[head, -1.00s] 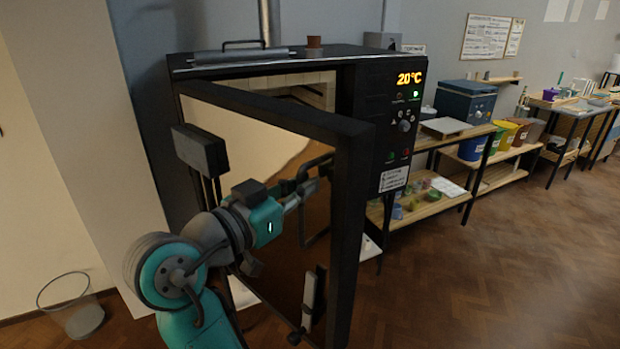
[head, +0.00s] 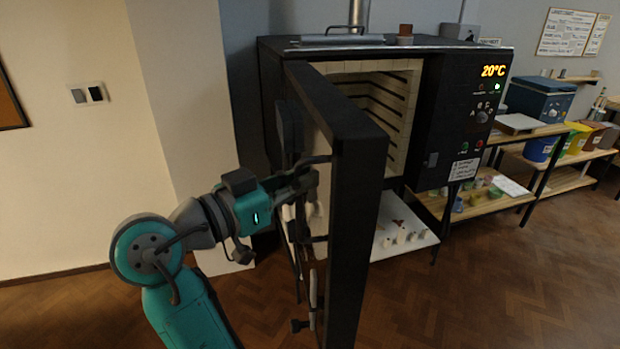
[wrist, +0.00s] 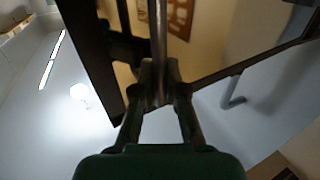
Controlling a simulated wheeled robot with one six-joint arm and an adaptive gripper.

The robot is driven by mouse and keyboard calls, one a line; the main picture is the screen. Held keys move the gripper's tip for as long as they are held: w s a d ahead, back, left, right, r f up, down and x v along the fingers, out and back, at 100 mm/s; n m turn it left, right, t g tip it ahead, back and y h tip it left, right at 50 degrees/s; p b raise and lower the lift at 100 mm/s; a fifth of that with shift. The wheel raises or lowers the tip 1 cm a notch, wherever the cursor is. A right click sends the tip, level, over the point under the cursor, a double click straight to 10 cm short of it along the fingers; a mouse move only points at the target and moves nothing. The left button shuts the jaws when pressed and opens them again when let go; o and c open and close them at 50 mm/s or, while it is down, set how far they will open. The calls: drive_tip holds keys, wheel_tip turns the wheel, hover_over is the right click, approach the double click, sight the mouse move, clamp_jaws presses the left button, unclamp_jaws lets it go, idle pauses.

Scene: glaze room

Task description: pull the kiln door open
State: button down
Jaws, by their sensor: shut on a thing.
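The kiln (head: 452,115) is a black box with a pale brick chamber and an orange 20°C display. Its black-framed door (head: 358,215) stands well open, hinged on the left and swung out towards me, almost edge-on. My gripper (head: 308,186) is at the outer face of the door, shut on the door handle (head: 319,159). In the wrist view the handle (wrist: 158,28) is a grey bar running between the fingers of my gripper (wrist: 160,80).
A white shelf with small pieces (head: 408,240) shows below the chamber. Wooden shelving (head: 468,208) with glaze pots stands to the right. A wall (head: 185,90) is close behind my arm on the left. The floor (head: 480,290) at front right is clear.

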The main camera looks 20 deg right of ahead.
drive_tip(key=shift+a, duration=0.1)
drive_tip(key=c, duration=1.2)
unclamp_jaws()
drive_tip(key=v, duration=1.2)
drive_tip(key=shift+a, duration=0.1)
